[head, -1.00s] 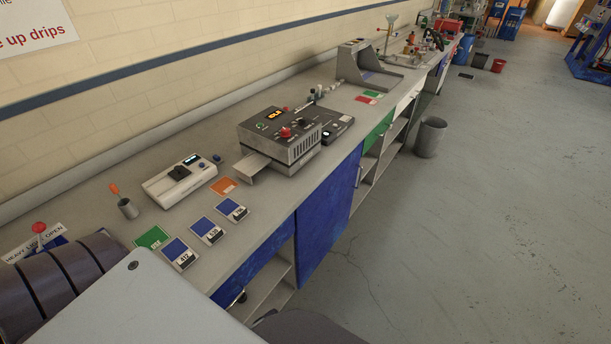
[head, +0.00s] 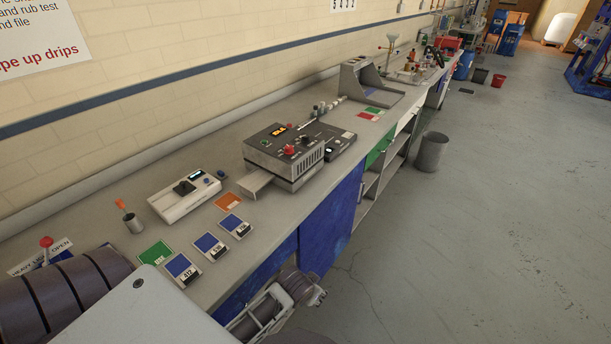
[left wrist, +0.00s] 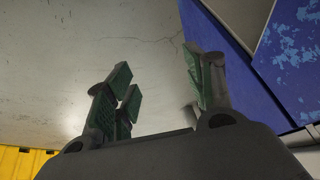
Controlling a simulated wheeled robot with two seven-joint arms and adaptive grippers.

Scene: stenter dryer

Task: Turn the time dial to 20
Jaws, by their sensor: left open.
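The stenter dryer (head: 284,157) is a grey box on the bench, with a lit orange display (head: 279,131), a red knob (head: 288,150) and a black knob (head: 306,139) on top. The dial markings are too small to read, so I cannot tell which knob is the time dial or where it points. My left gripper (head: 314,293) is low in front of the bench's blue front, well below and apart from the dryer. In the left wrist view its green-padded fingers (left wrist: 163,84) are spread with nothing between them. My right gripper is not in view.
A white device (head: 187,195) and several blue sample cards (head: 210,245) lie left of the dryer on the grey bench. A small black unit (head: 340,146) stands just right of it. The bench's front edge is between my left gripper and the dryer. The floor at right is open.

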